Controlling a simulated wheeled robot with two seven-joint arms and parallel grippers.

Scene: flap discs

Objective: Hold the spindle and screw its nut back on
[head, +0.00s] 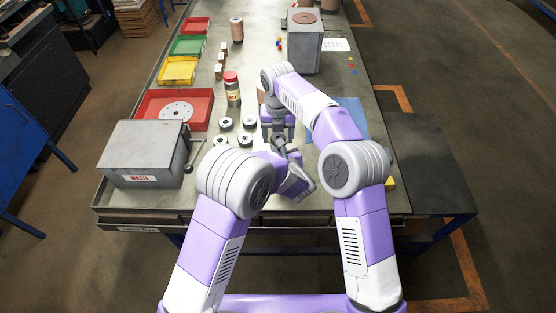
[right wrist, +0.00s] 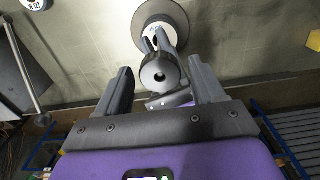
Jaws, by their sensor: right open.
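My right gripper (right wrist: 160,67) is open in the right wrist view, its two dark fingers spread on either side of a dark round piece (right wrist: 158,76) with a hole in its face. I cannot tell whether this piece is the nut or the spindle's end. Grey prongs show behind it, and a grey part (right wrist: 170,99) lies just below it. In the head view my right gripper (head: 278,138) points down over the bench, close to my left gripper (head: 290,152). The left fingers and what they hold are largely hidden by my arms. The nut cannot be made out separately.
Several dark discs with pale centres (head: 246,139) lie left of my grippers. A red-capped jar (head: 232,88), a grey waste box (head: 140,152) and a red tray (head: 151,105) stand further left. A grey block (head: 303,48) stands at the back; a blue mat (head: 350,108) lies at right.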

